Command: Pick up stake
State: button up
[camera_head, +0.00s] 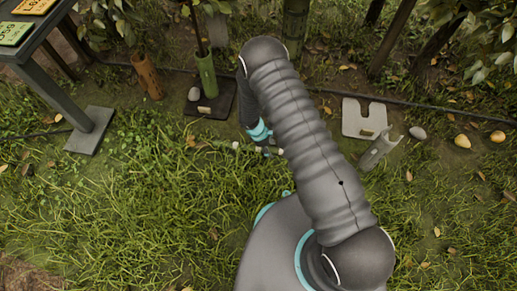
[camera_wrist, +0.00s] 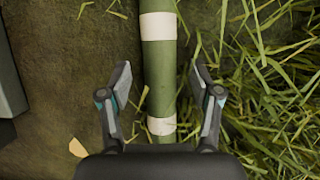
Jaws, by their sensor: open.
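The stake (camera_wrist: 163,82) is a green rod with white bands. In the wrist view it runs from the top edge down between my fingers and passes out of sight behind my gripper's body. My gripper (camera_wrist: 164,78) is open, with one finger on each side of the stake and a visible gap on both sides in the picture. How high the fingers are above the stake is hard to tell. In the head view my gripper (camera_head: 264,140) is largely hidden by my arm, low over the grass. Only pale bits of the stake (camera_head: 236,146) show beside it there.
A dark base (camera_head: 222,101) holding a green tube (camera_head: 207,76) stands behind. A brown tube (camera_head: 148,77) is left of it. A notched grey plate (camera_head: 352,119), a forked grey piece (camera_head: 378,151) and yellow fruit (camera_head: 462,141) lie right. A table (camera_head: 48,69) stands left. Front-left grass is open.

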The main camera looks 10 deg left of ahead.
jog(key=shift+d+f, duration=0.1)
jog(key=shift+f, duration=0.15)
grip_shut()
jog(key=shift+r, duration=0.1)
